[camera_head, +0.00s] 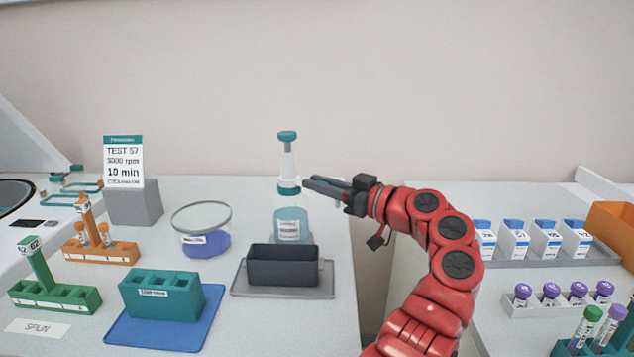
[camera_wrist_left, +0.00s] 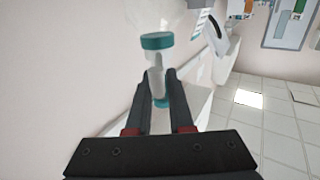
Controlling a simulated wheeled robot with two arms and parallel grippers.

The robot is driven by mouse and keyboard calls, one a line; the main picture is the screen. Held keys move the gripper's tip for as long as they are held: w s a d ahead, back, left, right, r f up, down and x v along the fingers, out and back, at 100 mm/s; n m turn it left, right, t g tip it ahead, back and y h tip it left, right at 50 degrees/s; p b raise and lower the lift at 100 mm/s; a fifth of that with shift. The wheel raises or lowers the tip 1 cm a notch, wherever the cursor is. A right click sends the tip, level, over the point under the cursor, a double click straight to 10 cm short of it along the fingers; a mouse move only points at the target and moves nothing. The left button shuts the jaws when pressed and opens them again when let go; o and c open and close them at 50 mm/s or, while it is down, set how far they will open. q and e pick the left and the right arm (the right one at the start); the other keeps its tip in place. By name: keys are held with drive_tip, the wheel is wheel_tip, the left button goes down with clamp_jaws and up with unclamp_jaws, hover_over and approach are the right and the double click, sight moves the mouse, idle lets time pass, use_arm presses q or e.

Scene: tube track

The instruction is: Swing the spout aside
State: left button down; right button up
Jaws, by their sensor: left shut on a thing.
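The dispenser bottle (camera_head: 290,222) stands upright at the back of the left table, with pale blue liquid, a teal collar (camera_head: 289,188), a white barrel and a teal top knob (camera_head: 287,136). In the left wrist view my fingers (camera_wrist_left: 161,78) lie either side of the barrel's line of sight. My right gripper is not in view.
A dark bin on a grey tray (camera_head: 333,291) stands in front of the bottle. A gap separates the right table, which holds vials and boxes.

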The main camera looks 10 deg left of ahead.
use_arm(q)
drive_tip(key=c, duration=0.8)
unclamp_jaws()
drive_tip(key=shift+w, duration=0.15)
drive_tip(key=v, duration=1.2)
